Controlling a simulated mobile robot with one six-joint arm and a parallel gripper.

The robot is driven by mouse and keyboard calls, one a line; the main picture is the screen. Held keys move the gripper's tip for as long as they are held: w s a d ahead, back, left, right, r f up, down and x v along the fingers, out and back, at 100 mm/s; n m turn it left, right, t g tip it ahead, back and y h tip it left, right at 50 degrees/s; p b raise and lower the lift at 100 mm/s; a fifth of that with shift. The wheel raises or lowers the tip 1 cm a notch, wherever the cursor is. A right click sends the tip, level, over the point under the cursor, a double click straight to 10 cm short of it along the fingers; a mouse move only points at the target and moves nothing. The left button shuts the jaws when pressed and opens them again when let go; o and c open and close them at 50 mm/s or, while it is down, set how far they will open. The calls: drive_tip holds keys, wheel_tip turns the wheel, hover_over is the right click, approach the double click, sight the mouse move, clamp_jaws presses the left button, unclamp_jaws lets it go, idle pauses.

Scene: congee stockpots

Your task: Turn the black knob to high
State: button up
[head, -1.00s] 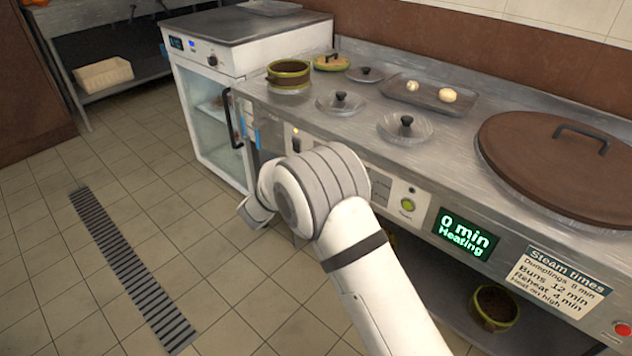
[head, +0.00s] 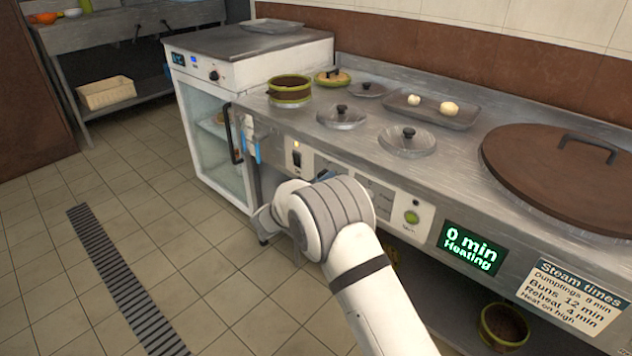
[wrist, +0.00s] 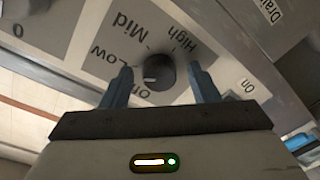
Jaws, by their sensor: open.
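The black knob (wrist: 160,72) sits on a grey dial plate in the wrist view, with Off, Low, Mid and High printed around it. Its pale mark points to the lower left, towards the Off label. My gripper (wrist: 161,68) is open, with one blue finger on each side of the knob. Whether the fingers touch it, I cannot tell. In the head view my arm hides the knob, and only a bit of blue finger (head: 327,175) shows by the front panel.
A black switch (head: 296,158) with a lit lamp above it and a green button (head: 411,217) flank my arm on the panel. A display (head: 471,247) reads "0 min Heating". Lids and a tray (head: 432,110) lie on the counter. The tiled floor at left is clear.

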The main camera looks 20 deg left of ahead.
drive_tip(key=c, duration=0.9)
drive_tip(key=shift+a+r, duration=0.15)
drive_tip(key=shift+a, duration=0.25)
drive_tip(key=shift+c, duration=0.2)
drive_tip(key=shift+s+d+f, duration=0.1)
drive_tip(key=shift+d+f, duration=0.2)
drive_tip(key=shift+d, duration=0.15)
drive_tip(key=shift+c, duration=0.2)
drive_tip(key=shift+d+f, duration=0.15)
drive_tip(key=o, duration=0.8)
drive_tip(key=shift+o, duration=0.9)
drive_tip(key=shift+r, duration=0.2)
drive_tip(key=shift+a, duration=0.2)
drive_tip(key=p+v, duration=0.2)
drive_tip(key=v, duration=0.5)
drive_tip(key=shift+s, duration=0.3)
